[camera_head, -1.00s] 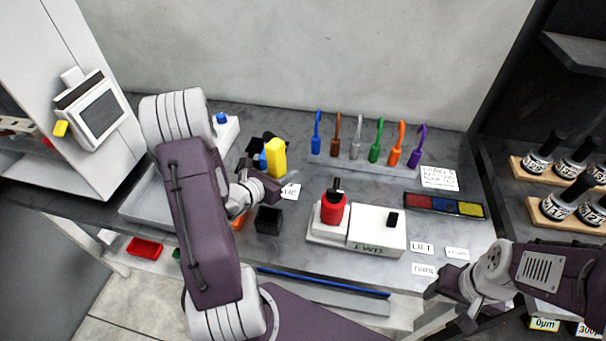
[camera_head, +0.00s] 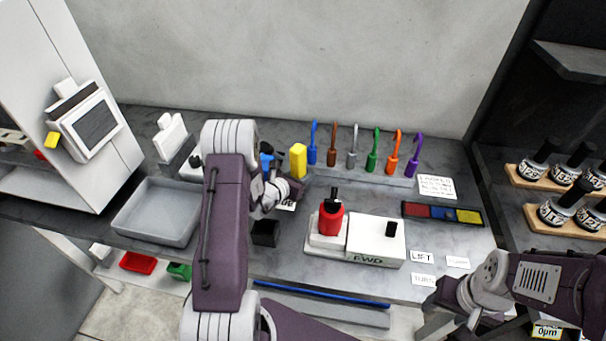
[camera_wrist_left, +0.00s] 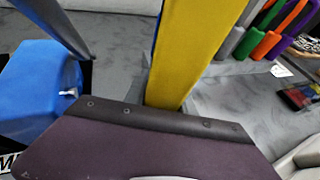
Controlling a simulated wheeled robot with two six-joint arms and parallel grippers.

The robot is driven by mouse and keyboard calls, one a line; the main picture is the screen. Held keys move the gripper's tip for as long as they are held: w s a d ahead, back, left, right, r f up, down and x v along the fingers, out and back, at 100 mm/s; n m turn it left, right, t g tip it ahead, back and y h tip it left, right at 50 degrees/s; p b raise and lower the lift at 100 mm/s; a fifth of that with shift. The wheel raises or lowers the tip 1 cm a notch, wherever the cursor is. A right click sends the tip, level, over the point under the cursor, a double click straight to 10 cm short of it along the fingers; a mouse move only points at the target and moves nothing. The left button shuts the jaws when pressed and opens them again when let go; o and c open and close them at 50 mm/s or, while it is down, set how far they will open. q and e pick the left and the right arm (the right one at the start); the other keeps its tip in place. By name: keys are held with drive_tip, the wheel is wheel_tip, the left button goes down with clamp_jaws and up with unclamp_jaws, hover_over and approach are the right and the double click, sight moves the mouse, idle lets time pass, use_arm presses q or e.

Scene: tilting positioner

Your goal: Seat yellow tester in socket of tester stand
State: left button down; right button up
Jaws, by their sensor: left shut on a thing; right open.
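The yellow tester (camera_head: 298,160) is an upright yellow block held by my left gripper (camera_head: 287,186), above the back middle of the bench. In the left wrist view the tester (camera_wrist_left: 195,45) rises from behind the gripper's dark edge, which hides its lower end and the fingertips. A blue object (camera_head: 266,158) stands just left of it; in the left wrist view it is a blue block (camera_wrist_left: 40,85) on a dark, lettered base, apart from the tester. I cannot tell which object is the tester stand, and no socket shows clearly. My right gripper (camera_head: 438,292) is open and empty at the front right.
A row of coloured hooked tools (camera_head: 373,163) stands behind and right of the tester. A white device (camera_head: 375,238) with a red bottle (camera_head: 331,220) sits in front right. A black block (camera_head: 265,233) lies by my left forearm. A grey tray (camera_head: 158,213) is at left.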

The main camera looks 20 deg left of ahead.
use_arm(q)
drive_tip(key=shift+s+f+b, duration=0.1)
drive_tip(key=shift+f+b, duration=0.05)
drive_tip(key=shift+b, duration=0.15)
drive_tip(key=c, duration=1)
unclamp_jaws()
drive_tip(key=shift+c, duration=0.2)
